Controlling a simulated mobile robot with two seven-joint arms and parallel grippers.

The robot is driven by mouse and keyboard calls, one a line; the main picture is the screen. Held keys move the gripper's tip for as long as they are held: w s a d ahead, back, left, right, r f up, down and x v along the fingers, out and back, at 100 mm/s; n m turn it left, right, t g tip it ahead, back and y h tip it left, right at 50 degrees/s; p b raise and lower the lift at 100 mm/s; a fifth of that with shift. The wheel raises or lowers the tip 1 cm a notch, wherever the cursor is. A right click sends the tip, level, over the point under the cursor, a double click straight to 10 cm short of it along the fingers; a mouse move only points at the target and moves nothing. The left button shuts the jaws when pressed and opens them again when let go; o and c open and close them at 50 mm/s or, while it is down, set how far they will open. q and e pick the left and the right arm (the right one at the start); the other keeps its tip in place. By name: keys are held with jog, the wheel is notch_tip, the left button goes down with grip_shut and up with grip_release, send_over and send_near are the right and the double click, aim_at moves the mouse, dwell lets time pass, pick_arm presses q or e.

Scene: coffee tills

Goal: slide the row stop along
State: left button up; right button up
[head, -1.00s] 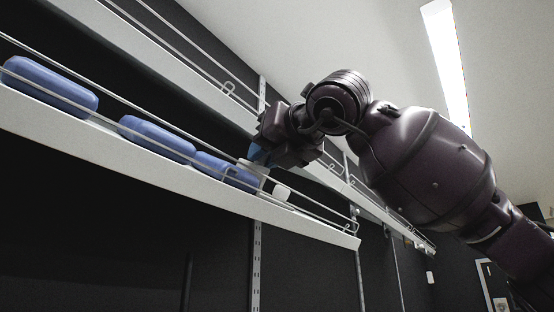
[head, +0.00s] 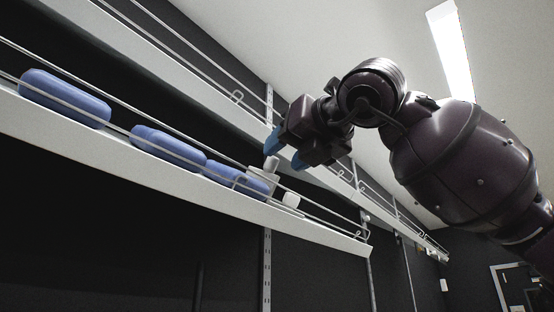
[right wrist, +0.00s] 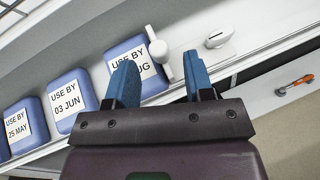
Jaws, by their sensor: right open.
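The row stop (head: 271,164) is a small white piece with a rounded knob, by the right-hand end of the blue packs on the shelf. In the right wrist view the row stop (right wrist: 160,51) stands beside the last pack (right wrist: 138,50), whose label is partly hidden by my finger. My right gripper (head: 284,156) is open and empty, with blue fingertips just above and right of the stop. In the right wrist view the stop's knob appears between my right gripper's fingers (right wrist: 160,62), with no contact visible. My left gripper is out of view.
More blue packs (head: 65,98) stand left along the shelf (head: 150,180), labelled 25 May and 03 Jun in the wrist view. A wire rail (head: 110,88) runs along the shelf front. A second white fitting (right wrist: 220,37) sits right of the stop. Another shelf (head: 170,75) is above.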

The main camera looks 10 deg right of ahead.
jog(key=v, duration=0.7)
jog(key=shift+s, duration=0.1)
dwell(0.5)
